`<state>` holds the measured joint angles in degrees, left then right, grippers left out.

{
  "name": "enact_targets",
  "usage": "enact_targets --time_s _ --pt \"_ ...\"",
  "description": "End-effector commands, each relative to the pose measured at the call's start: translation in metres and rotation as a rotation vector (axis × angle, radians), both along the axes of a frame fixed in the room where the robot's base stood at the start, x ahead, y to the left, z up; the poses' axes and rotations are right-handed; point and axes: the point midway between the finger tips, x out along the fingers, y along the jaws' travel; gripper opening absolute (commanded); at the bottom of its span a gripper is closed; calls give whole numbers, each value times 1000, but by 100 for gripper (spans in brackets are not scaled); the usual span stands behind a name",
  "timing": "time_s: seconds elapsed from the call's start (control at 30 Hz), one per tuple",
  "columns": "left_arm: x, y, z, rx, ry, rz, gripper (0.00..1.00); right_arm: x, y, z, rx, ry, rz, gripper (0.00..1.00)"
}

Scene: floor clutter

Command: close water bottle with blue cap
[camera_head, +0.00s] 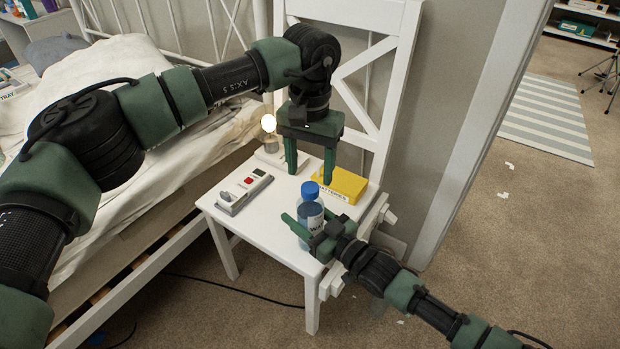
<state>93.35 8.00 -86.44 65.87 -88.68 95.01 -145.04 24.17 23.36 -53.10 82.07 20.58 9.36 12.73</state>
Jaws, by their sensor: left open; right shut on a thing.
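A clear water bottle (311,213) with a label stands upright at the front of the white chair's seat. The blue cap (310,190) sits at the top of the bottle; I cannot tell whether it is screwed down. My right gripper (304,232) comes in from the lower right and is shut on the bottle's body. My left gripper (309,176) points downward above the seat, just behind the cap in the picture, with its two fingers apart and nothing between them that I can make out.
The white chair (265,221) carries a yellow box (342,185) right of the bottle and a grey device with a red button (244,191) to the left. A small lit lamp (268,124) stands behind. A bed (120,60) borders the left; carpet is open at right.

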Motion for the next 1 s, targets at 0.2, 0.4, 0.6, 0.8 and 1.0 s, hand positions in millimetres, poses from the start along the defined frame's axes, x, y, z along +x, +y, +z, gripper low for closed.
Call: enact_targets --time_s 0.2,0.4,0.6,0.8,1.0 --pt "1 0 48 -2 -4 0 58 0 0 0 0 1 0 0" --pt "0 0 74 -1 -2 -1 58 0 0 0 0 1 0 0" --pt "0 0 81 0 0 -1 58 0 0 0 0 1 0 0" --pt "0 0 81 0 0 -1 58 0 0 0 0 1 0 0" --pt "0 0 81 0 0 -1 58 0 0 0 1 1 0 80"
